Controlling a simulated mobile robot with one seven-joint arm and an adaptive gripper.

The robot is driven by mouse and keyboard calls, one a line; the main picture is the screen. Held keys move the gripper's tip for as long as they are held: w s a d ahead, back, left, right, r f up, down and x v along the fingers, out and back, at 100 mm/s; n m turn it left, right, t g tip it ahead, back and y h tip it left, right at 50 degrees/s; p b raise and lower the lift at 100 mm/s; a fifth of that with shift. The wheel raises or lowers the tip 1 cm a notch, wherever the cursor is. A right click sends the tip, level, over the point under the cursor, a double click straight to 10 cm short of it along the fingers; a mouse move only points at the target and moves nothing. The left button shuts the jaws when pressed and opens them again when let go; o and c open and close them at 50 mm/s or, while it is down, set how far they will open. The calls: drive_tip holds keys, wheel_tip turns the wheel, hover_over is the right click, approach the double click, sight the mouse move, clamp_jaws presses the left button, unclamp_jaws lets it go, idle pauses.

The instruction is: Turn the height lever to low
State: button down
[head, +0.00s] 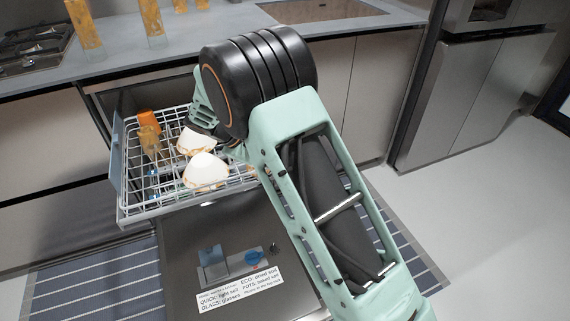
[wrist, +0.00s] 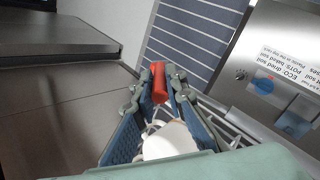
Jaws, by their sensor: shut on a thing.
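In the wrist view, my gripper (wrist: 160,84) has its two blue-grey fingers closed around a red piece, which I take to be the height lever (wrist: 158,78). The red piece stands between the fingertips, with its upper end showing. Its base and the position it points to are hidden by the fingers. In the head view, my arm hides the lever and most of the gripper at the right side of the pulled-out dishwasher rack (head: 170,212).
White bowls (head: 205,171), an orange cup (head: 149,118) and an amber glass (head: 150,142) stand in the rack. A white bowl (wrist: 168,142) lies close by the fingers. The open dishwasher door (head: 185,285) carries printed labels. A striped runner (head: 95,290) covers the floor.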

drive_tip(key=shift+s+a+f+t+h+b, duration=0.1)
drive_tip(key=shift+a+f+t+h+b, duration=0.35)
drive_tip(key=shift+h, duration=0.45)
drive_tip(key=shift+s+a+f+t+h+b, duration=0.15)
drive_tip(key=shift+f+t+h+b, duration=0.25)
drive_tip(key=shift+h, duration=0.5)
drive_tip(key=shift+s+a+f+t+h+b, duration=0.1)
drive_tip(key=shift+a+f+t+h+b, duration=0.15)
drive_tip(key=shift+f+h+b, duration=0.5)
drive_tip(key=shift+r+h, duration=0.25)
drive_tip(key=c, duration=2)
unclamp_jaws()
drive_tip(key=shift+o, duration=0.2)
drive_tip(key=shift+a, duration=0.1)
drive_tip(key=v, duration=1.2)
drive_tip(key=shift+s, duration=0.15)
drive_tip(key=shift+c, duration=0.4)
